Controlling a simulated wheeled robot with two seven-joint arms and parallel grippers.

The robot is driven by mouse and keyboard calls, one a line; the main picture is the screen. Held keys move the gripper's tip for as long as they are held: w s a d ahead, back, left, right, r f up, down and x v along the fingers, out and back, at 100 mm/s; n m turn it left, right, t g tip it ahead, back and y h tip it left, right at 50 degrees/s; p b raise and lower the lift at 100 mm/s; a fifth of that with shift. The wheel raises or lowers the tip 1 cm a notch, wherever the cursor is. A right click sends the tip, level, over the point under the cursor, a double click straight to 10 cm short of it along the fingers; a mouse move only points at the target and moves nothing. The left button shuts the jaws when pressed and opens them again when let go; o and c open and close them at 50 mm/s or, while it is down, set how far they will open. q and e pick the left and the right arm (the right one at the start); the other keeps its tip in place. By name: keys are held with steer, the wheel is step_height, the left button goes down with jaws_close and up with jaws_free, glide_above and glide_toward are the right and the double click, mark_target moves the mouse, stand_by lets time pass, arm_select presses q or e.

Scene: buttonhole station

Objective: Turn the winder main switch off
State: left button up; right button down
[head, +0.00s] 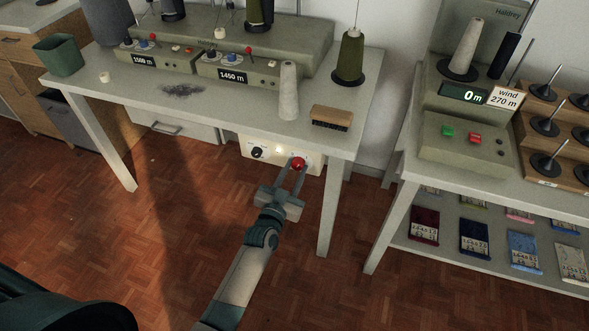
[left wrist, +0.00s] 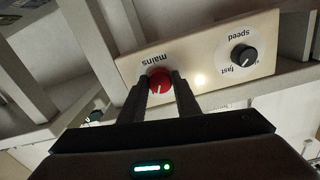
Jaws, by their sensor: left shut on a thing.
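The main switch is a red round knob (head: 298,163) on a cream panel (head: 275,153) under the front edge of the left table. It also shows in the left wrist view (left wrist: 160,80), beside the word "mains". A small lamp (left wrist: 200,80) on the panel glows, between the red knob and a black speed knob (left wrist: 243,55). My left gripper (head: 292,172) reaches up from below, its two fingers (left wrist: 161,86) on either side of the red knob, shut on it. The knob's far side is partly hidden by the fingers. My right gripper is not in view.
The table (head: 130,88) above holds winder units, a grey cone (head: 289,92), a green cone (head: 351,58) and a brush (head: 332,118). A table leg (head: 329,205) stands right of my left gripper. A second bench (head: 415,150) is further right. The floor in front is clear.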

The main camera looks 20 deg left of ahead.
arm_select(q)
steer(key=shift+n, duration=0.5)
steer(key=shift+n+p, duration=0.3)
steer(key=shift+n, duration=0.6)
steer(key=n, duration=0.3)
steer(key=shift+n, duration=0.3)
steer(key=shift+d+n+p, duration=0.1)
steer(key=shift+n+p, duration=0.2)
steer(key=shift+n, duration=0.7)
steer(key=n, duration=0.4)
steer(key=shift+n, duration=1.1)
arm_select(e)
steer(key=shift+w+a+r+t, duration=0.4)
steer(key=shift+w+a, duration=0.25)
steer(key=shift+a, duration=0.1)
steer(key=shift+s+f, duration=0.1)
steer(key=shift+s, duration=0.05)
